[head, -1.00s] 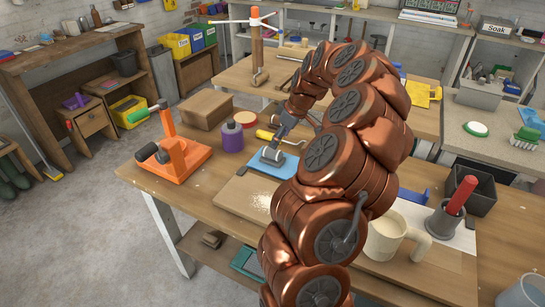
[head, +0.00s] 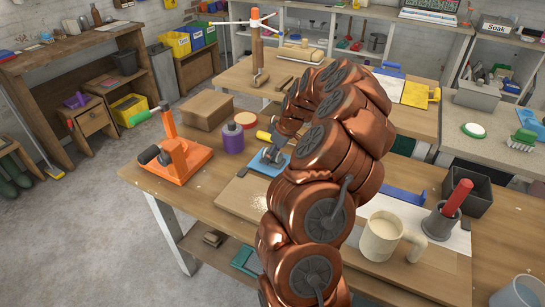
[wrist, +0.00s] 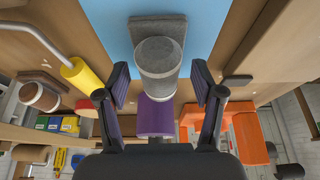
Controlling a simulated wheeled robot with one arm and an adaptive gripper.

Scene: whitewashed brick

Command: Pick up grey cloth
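In the head view the blue mat (head: 259,167) is on the near workbench, with the grey piece partly hidden by my arm. My gripper (wrist: 161,82) is open in the wrist view, one finger on each side of the roll-like part, with gaps visible. In the head view my gripper (head: 272,151) is over the mat, mostly hidden.
A purple bottle (head: 233,139) and an orange clamp-like tool (head: 178,158) stand left of the mat. A cardboard box (head: 207,109) is behind them. A yellow handle (wrist: 82,75) lies beside the mat.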

